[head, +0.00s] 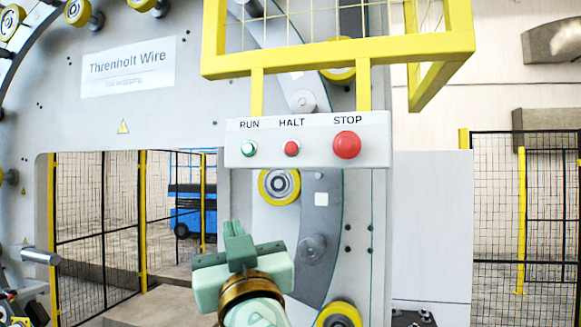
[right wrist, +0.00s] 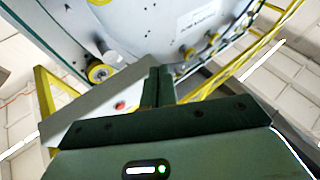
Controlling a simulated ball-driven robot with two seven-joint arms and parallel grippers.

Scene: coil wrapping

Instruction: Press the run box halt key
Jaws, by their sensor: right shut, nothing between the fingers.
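The run box (head: 210,0) is better marked on its pale front panel (head: 307,162), which carries a green RUN key (head: 249,148), a small red HALT key (head: 291,148) and a large red STOP button (head: 347,144). My right gripper (head: 235,232) is shut and empty, below and left of the HALT key in the head view, apart from the panel. In the right wrist view the shut fingers (right wrist: 160,84) stand beside the run box, where one red button (right wrist: 120,106) shows; I cannot tell which. My left gripper is not in view.
A yellow guard frame (head: 340,52) stands above the box on yellow posts. Mesh fences (head: 497,210) stand behind on both sides. The space between my right gripper and the panel looks clear.

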